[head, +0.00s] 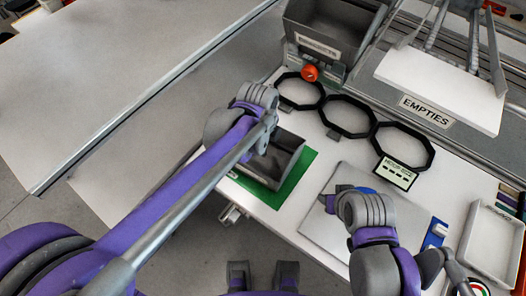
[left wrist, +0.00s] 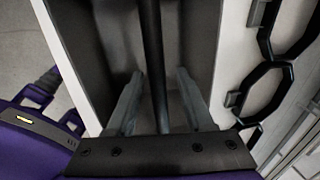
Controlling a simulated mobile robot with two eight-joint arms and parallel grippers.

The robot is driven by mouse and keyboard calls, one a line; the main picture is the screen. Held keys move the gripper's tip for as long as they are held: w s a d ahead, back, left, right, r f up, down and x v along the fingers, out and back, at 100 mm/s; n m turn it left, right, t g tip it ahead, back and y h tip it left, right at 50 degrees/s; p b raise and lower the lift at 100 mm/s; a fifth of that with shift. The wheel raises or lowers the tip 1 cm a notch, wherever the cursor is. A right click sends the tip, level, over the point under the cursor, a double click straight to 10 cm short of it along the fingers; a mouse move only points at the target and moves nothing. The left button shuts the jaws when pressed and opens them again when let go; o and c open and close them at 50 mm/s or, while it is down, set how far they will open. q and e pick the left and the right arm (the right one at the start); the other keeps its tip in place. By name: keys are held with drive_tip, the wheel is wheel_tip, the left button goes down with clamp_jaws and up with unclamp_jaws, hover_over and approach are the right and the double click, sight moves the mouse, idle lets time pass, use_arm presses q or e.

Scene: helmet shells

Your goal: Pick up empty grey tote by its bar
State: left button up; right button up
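The empty grey tote (head: 288,158) sits on a green mat (head: 300,178) near the table's front edge. Its inside also shows in the left wrist view (left wrist: 185,30). My left gripper (head: 264,140) is over the tote and hides part of it in the head view. In the left wrist view its two fingers (left wrist: 158,105) stand apart, with the dark bar (left wrist: 152,50) running between them and a gap on each side. My right gripper (head: 328,203) is low over a grey panel (head: 325,225); its finger opening is not clear.
Black octagonal rings (head: 347,116) lie behind the tote. A grey bin (head: 325,35) and a white shelf labelled EMPTIES (head: 440,85) stand farther back. A white tray (head: 490,240) is at the right. An orange-red knob (head: 310,72) is by the bin.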

use_arm(q)
clamp_jaws()
idle(1.3)
